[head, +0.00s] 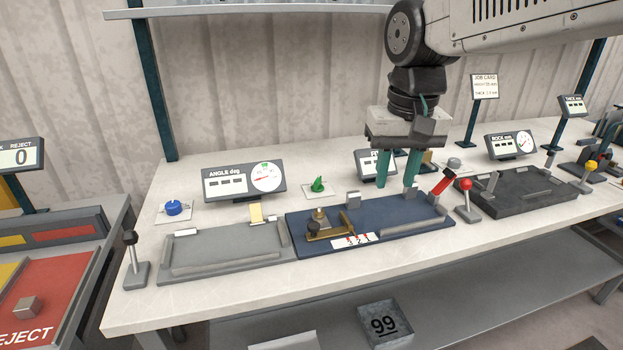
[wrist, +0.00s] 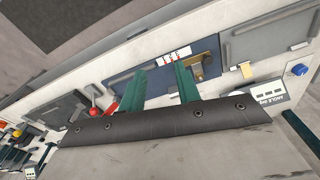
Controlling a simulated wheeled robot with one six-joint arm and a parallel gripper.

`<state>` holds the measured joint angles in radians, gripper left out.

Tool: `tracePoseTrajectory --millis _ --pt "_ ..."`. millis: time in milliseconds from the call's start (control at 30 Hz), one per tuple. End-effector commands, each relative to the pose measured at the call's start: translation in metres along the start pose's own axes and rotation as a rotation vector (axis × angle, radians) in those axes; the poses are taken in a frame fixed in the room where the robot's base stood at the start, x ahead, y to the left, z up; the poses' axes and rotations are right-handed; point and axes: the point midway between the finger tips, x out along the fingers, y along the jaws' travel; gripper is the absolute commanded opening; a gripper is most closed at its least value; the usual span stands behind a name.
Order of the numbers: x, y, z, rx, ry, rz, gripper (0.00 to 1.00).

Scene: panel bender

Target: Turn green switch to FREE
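The green switch (head: 318,185) is a small green knob on a white plate on the bench, behind the blue fixture and right of the angle display. Its label and setting are too small to read. My gripper (head: 397,180) hangs to the right of the switch, above the rear of the blue fixture, with its two teal fingers apart and nothing between them. In the wrist view my gripper (wrist: 160,85) also shows spread fingers over the blue fixture. I cannot make out the green switch in the wrist view.
The angle display (head: 244,181) stands left of the switch, with a blue knob (head: 174,207) beyond it. The blue fixture (head: 400,215) lies in front. A small display (head: 372,165) stands between switch and gripper. A red-handled lever (head: 443,182) is near the gripper's right.

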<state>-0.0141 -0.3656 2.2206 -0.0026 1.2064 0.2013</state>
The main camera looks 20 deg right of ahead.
Motion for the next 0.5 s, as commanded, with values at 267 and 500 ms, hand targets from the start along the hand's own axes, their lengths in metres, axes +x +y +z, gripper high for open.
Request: tracePoseTrajectory --millis 267,500 --pt "0.025 -0.038 -0.146 0.171 -0.037 0.009 0.33" --pt "0.088 -0.069 -0.254 0.314 -0.062 0.021 0.33"
